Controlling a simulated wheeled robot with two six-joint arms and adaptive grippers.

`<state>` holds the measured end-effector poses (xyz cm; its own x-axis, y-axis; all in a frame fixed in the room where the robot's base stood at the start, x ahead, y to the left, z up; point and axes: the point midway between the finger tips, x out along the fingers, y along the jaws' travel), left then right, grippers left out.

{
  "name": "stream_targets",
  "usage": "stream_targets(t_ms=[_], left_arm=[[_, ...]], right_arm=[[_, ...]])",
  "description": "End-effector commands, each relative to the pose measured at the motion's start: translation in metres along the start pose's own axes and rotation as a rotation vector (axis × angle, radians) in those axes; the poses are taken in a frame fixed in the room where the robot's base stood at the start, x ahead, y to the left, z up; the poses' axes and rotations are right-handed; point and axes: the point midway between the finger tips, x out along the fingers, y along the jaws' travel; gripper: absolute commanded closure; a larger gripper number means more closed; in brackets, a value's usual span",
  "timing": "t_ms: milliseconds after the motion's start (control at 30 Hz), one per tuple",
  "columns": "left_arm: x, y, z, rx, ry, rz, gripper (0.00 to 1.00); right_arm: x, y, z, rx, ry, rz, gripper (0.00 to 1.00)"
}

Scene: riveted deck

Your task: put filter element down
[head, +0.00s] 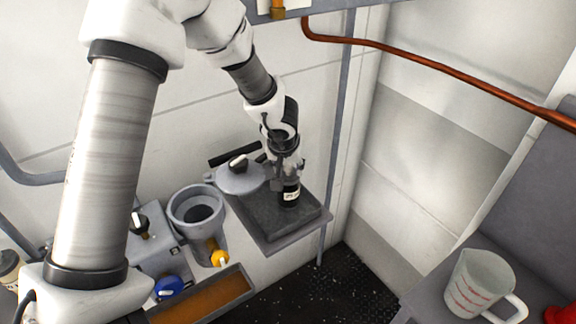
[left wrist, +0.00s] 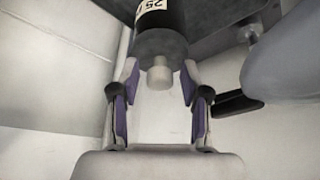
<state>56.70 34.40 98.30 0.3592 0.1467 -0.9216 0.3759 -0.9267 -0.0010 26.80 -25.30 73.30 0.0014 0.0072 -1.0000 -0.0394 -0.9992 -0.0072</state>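The filter element (head: 290,193), a black cylinder with a pale label, stands upright on a dark pad (head: 262,222) on a small grey shelf at the wall. In the left wrist view the filter element (left wrist: 160,38) shows its label and a pale stub on its end. My left gripper (head: 287,172) is just above it. In the left wrist view its two purple-padded fingers (left wrist: 159,78) are spread, with the stub between them and gaps on both sides. The fingertips are close to the black body's end. My right gripper is not in view.
A round grey lid-like part with a black knob (head: 238,165) is left of the filter element. A grey cup-shaped holder (head: 197,212) is further left. A measuring jug (head: 478,284) stands at the lower right. A copper pipe (head: 440,76) runs along the wall.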

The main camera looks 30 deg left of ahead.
Motion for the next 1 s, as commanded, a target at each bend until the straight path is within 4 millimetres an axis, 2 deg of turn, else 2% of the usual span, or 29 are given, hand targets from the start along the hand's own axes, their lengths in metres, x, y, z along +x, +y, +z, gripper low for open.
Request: stream_targets(t_ms=[233,333,467,600,733,833,1000], left_arm=[[-0.001,0.000,0.000,0.000,0.000,0.000,0.50],[-0.007,0.000,-0.003,0.000,0.002,0.001,0.50],[-0.033,0.000,-0.004,0.001,0.002,0.001,0.50],[-0.072,0.000,-0.005,0.000,0.001,0.000,0.50],[-0.104,0.000,-0.005,0.000,0.001,0.000,0.50],[-0.119,0.000,-0.004,0.001,0.001,0.000,0.50],[-0.125,0.000,-0.002,0.000,0.000,0.000,0.50]], right_arm=[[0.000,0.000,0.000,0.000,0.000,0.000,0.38],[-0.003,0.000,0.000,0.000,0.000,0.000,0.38],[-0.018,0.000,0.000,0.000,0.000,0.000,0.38],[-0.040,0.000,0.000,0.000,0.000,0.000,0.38],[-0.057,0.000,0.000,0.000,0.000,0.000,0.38],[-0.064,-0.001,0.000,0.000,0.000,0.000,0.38],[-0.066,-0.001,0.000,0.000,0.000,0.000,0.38]])
